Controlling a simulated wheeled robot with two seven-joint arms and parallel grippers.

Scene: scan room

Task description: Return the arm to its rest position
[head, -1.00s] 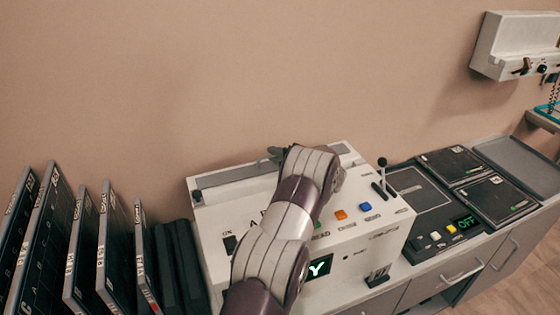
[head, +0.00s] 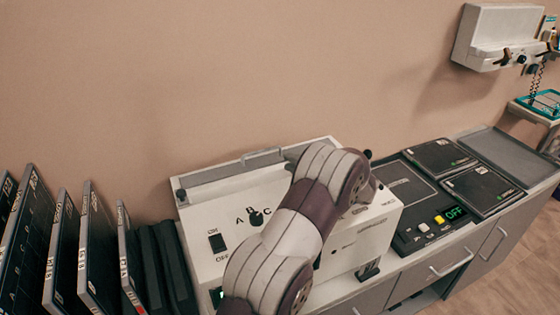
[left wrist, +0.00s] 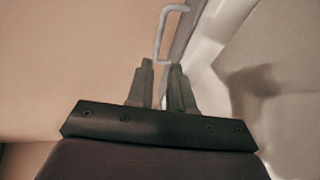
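My left arm (head: 300,225) reaches up across the white console (head: 205,262) in the head view and covers much of its front. Its gripper (head: 290,153) is mostly hidden behind the wrist, near the console's back edge. In the left wrist view the two dark fingers (left wrist: 161,78) stand slightly apart with an empty gap between them. A grey bar handle (head: 262,155) on the console's back lid lies just left of the gripper. The handle also shows beyond the fingertips in the left wrist view (left wrist: 161,35), apart from them. My right gripper is not in view.
Several dark cassettes (head: 99,255) stand upright at the left. The A-B-C knob (head: 255,217) and the ON/OFF switch (head: 217,243) are uncovered. A dark unit (head: 408,190) showing OFF and two flat plates (head: 482,190) lie right of the console. A wall box (head: 500,38) hangs upper right.

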